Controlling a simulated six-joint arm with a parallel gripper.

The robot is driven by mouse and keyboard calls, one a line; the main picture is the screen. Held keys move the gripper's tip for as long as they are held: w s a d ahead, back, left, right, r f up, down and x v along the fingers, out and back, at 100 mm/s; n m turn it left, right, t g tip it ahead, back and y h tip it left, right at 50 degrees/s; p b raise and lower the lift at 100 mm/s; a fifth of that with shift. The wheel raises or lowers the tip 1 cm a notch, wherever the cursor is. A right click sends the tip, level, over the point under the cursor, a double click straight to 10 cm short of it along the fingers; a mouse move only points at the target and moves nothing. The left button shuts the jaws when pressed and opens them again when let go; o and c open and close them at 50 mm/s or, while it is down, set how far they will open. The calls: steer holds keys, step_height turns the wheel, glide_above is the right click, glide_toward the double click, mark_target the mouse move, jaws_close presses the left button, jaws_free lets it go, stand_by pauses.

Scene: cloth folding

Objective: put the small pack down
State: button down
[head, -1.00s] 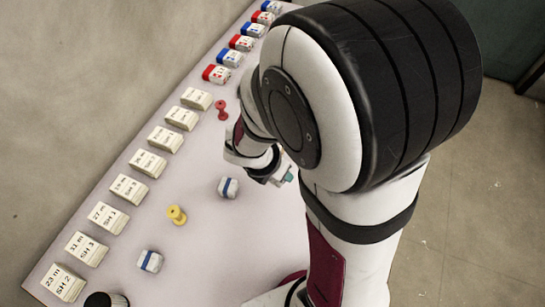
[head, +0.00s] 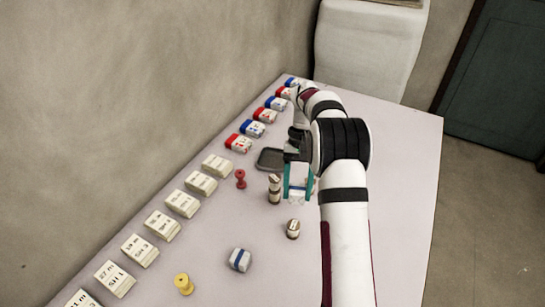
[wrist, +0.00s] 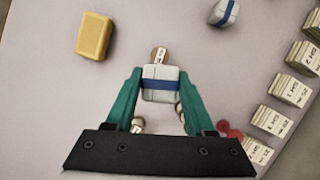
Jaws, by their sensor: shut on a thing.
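My gripper (wrist: 159,92) is shut on a small white pack with a blue band (wrist: 160,84), held between its teal fingers in the wrist view. I cannot tell whether the pack touches the table. A similar white pack with a blue band (head: 239,260) lies on the table nearer the front; one also shows at the top of the wrist view (wrist: 224,12).
A dark tray (head: 269,158) lies left of my gripper. Brown-and-white cylinders (head: 274,189) (head: 293,229), a red spool (head: 240,179) and a yellow spool (head: 184,284) stand nearby. Labelled card stacks (head: 161,226) line the left edge. The wrist view shows a yellow block (wrist: 94,36).

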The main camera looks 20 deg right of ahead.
steer(key=w+d+r+m+t+h, duration=0.1)
steer(key=w+d+m+t, duration=0.4)
steer(key=m, duration=1.1)
steer(key=w+d+r+m+t+h, duration=0.1)
steer(key=w+d+m+t, duration=0.55)
steer(key=m, duration=0.85)
steer(key=g, duration=0.3)
glide_toward(277, 158)
steer(key=shift+s+a+f, duration=0.4)
steer(key=shift+a+f, duration=0.05)
steer(key=shift+f, duration=0.35)
steer(key=shift+s+a+f, duration=0.4)
steer(key=shift+a+f, duration=0.05)
steer(key=shift+f, duration=0.3)
steer(key=shift+f, duration=0.2)
steer(key=shift+c, duration=1.3)
jaws_free()
